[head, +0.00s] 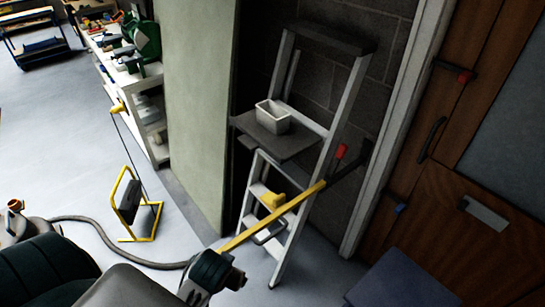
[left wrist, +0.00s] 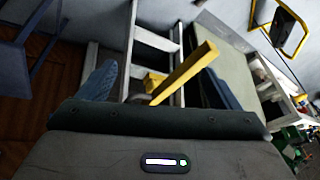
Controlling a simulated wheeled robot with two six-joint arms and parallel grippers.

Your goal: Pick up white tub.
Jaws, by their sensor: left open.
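The white tub (head: 266,119) is a small open-topped container. It stands upright on the grey platform (head: 290,146) of a stepladder in the head view. I cannot make it out in the left wrist view. My left gripper (head: 217,284) is low in the head view, in front of the ladder, below and to the left of the tub and well apart from it. In the left wrist view its two bluish fingers stand wide apart, with the gripper (left wrist: 160,82) open and no tub between them. My right gripper is not in view.
A yellow bar (head: 275,215) slants across the ladder (head: 285,262) between my left gripper and the wall side. A pale panel (head: 198,110) stands left of the ladder, a wooden door (head: 440,220) right. A yellow-framed stand (head: 137,205) is on the floor at left.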

